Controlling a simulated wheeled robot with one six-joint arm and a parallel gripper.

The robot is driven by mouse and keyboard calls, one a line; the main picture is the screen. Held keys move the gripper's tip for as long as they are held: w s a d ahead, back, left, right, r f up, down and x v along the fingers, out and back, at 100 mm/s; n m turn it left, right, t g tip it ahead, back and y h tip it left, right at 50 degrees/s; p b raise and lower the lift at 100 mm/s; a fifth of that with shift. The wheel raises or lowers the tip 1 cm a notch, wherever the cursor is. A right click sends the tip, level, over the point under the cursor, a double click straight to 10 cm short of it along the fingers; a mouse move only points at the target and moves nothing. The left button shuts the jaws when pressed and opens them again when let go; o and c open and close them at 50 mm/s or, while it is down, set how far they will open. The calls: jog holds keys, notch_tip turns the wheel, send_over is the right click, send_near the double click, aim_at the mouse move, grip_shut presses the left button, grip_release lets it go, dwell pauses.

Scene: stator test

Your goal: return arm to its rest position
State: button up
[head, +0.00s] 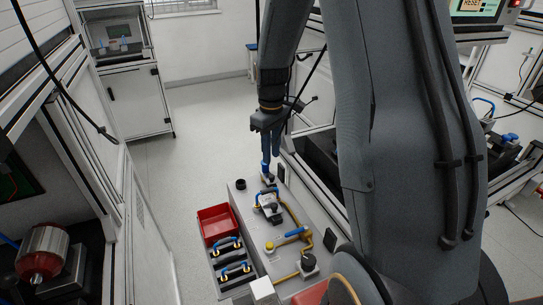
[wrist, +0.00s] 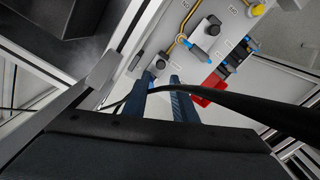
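My gripper (head: 271,156) hangs from my arm near the middle of the head view, fingers pointing down over the far end of the light grey deck (head: 303,222). In the wrist view two blue fingers (wrist: 161,84) stand apart with a gap between them. I see nothing held in the gap; the deck shows behind it. My arm's large grey links fill the right centre of the head view and hide part of the deck and the bench behind. Whether the fingertips touch anything on the deck is hard to tell.
The deck carries yellow pipes (head: 294,212), blue-handled fittings and black knobs. A red bin (head: 217,224) sits on its left, near two blue-handled black parts. A metal cylinder with red ends (head: 43,254) lies in the left machine. Open floor (head: 200,145) lies between left machines and deck.

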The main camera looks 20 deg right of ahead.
dwell(0.3)
jog(key=s+a+r+m, duration=0.2)
jog(key=s+a, duration=0.2)
jog(key=s, duration=0.6)
jog(key=s+a+r+m, duration=0.2)
jog(key=s+a, duration=0.3)
jog(key=s, duration=0.5)
jog(key=shift+m+t, duration=0.3)
jog(key=shift+m, duration=0.4)
jog(key=shift+o, duration=0.5)
